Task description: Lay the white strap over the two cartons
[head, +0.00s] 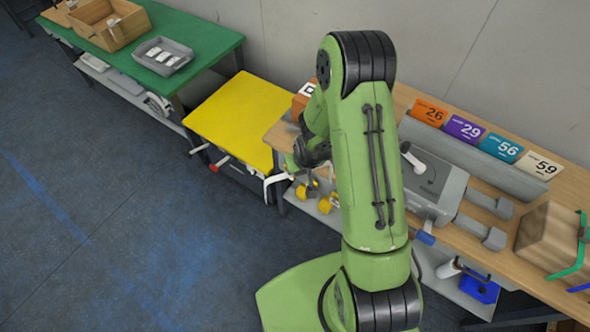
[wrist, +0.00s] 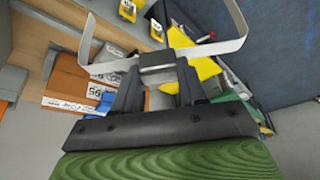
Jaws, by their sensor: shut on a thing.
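My gripper (wrist: 157,68) is shut on the white strap (wrist: 200,51) at its middle. In the wrist view the strap's two ends bend away from the fingers on either side. In the head view part of the white strap (head: 277,181) shows below my arm, near the bench's left end. Orange-brown cartons (wrist: 69,82) with white labels lie left of the fingers in the wrist view, apart from the strap as far as I can tell. In the head view an orange carton (head: 301,100) shows behind my arm, mostly hidden; where one carton meets another is unclear.
A yellow-topped table (head: 232,112) is clear, left of the wooden bench (head: 468,232). A green table (head: 194,36) holds a wooden box (head: 117,38) and a grey tray (head: 163,57). A grey device (head: 437,184) and a brown block (head: 545,236) with green and blue bands stand on the bench.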

